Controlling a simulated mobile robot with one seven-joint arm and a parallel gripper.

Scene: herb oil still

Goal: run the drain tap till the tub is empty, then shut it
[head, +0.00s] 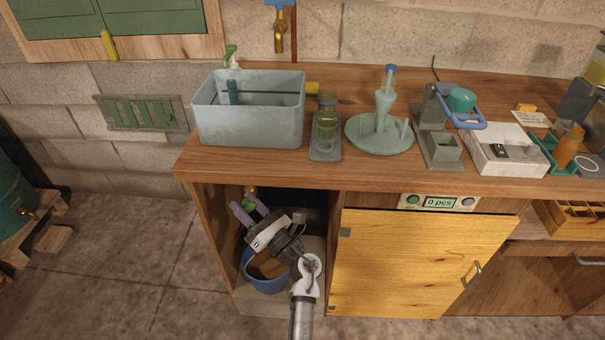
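A grey tub (250,122) stands on the left end of the wooden counter. Its inside is mostly hidden by the front wall, so I cannot tell its level. Below it, in the open cupboard, a small brass fitting (251,189) shows under the counter; it may be the drain tap, and its handle position is unclear. My gripper (241,202) reaches into the cupboard, just below this fitting. A blue bucket (263,285) with something brown inside stands on the cupboard floor, partly hidden by my arm.
A brass wall tap (280,38) with a blue handle hangs above the counter. A bottle on a tray (325,151), a green round stand (378,139) and a press (439,150) stand to the right. The yellow door (415,262) borders the opening; the dark cupboard gives little room.

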